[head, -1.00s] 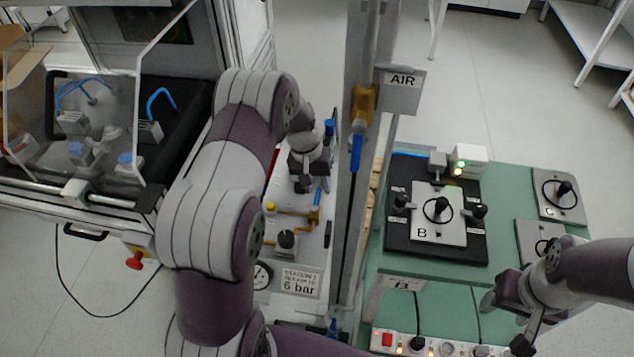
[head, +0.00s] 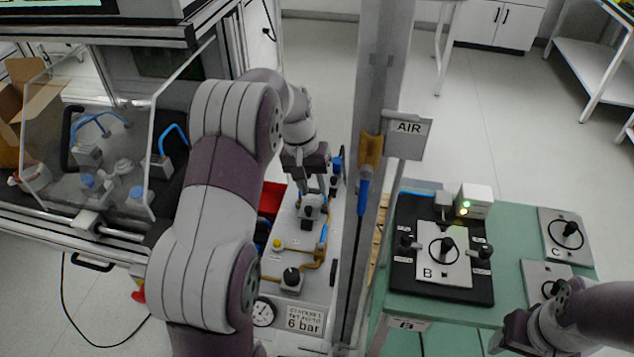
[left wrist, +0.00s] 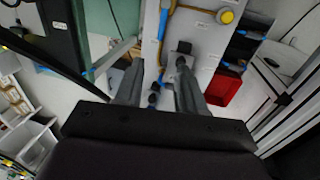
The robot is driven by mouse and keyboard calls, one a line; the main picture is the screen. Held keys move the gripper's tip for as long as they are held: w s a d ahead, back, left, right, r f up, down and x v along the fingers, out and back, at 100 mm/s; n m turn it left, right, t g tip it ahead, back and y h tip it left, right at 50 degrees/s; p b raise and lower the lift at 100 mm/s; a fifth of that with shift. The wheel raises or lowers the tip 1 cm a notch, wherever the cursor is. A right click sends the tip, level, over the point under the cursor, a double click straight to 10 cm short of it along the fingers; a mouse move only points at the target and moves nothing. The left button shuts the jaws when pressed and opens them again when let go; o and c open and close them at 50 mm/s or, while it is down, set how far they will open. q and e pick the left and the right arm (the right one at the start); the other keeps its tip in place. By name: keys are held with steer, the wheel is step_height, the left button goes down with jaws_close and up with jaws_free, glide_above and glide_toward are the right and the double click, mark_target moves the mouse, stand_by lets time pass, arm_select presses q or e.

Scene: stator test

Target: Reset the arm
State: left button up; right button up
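A grey post (head: 378,100) with an AIR sign (head: 408,138) stands right of my left arm. The green table (head: 510,222) holds plate B (head: 443,268) and plate C (head: 567,250). A clear-shielded cabinet (head: 100,140) is at left. A red bin (left wrist: 222,92) lies beside the panel.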

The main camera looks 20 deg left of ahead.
arm_select(q)
steer(key=s+d+r+m+y+p, duration=0.1)
steer(key=s+d+r+p, duration=0.2)
steer(key=s, duration=0.6)
steer(key=s+d+r+m+t+y+p, duration=0.1)
steer(key=s+d, duration=0.4)
steer(key=s, duration=0.5)
step_height(320, 180, up, 2)
steer(key=shift+d+r+m+p, duration=0.15)
steer(key=shift+d+m+p, duration=0.2)
steer(key=shift+p, duration=0.55)
steer(key=shift+s, duration=0.1)
